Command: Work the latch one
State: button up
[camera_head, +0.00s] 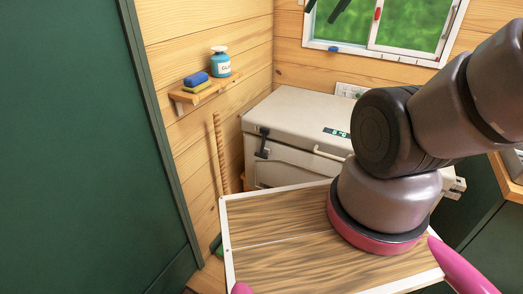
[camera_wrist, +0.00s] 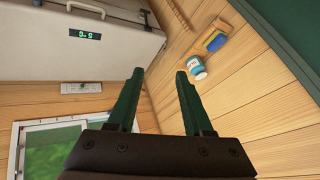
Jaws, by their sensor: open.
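A pale handle (camera_head: 328,152) is to the right of the latch, partly behind my arm. My gripper (camera_wrist: 159,74) is open and empty, its two dark green fingers apart. In the wrist view the cooler (camera_wrist: 60,50) is at upper left, beyond the fingers, and nothing touches them.
A small wall shelf (camera_head: 200,92) holds a blue-and-yellow sponge (camera_head: 196,82) and a labelled bottle (camera_head: 221,62). A wooden stick (camera_head: 220,150) stands left of the cooler. A dark green panel (camera_head: 80,150) fills the left side. A window (camera_head: 400,25) is above the cooler.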

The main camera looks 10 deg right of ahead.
jog(key=w+a+f+n+g+h, duration=0.1)
jog(key=w+f+n+g+h, duration=0.1)
jog(key=w+f+n+h, duration=0.5)
jog(key=w+f+n+g+h, duration=0.1)
jog(key=w+f+n+g, duration=0.3)
jog(key=f, duration=0.8)
jog(key=w+a+f+n+g+h, duration=0.15)
jog(key=w+f+h, duration=0.25)
jog(key=w+f, duration=0.45)
jog(key=w+a+f+n+t+h, duration=0.2)
jog(key=f+n+t, duration=0.15)
jog(key=f, duration=0.35)
jog(key=w+a+f+n+t+h, duration=0.1)
jog(key=a+f+n+t+h, duration=0.15)
jog(key=f+n, duration=0.35)
jog(key=n+t+y, duration=0.6)
jog(key=n+t, duration=0.4)
jog(key=n, duration=0.1)
send_near(261, 156)
jog(key=shift+h, duration=0.25)
jog(key=x, duration=0.3)
jog(key=r+x, duration=0.1)
jog(key=x, duration=0.6)
jog(key=shift+a+r, duration=0.15)
jog(key=shift+r, duration=0.15)
grip_shut()
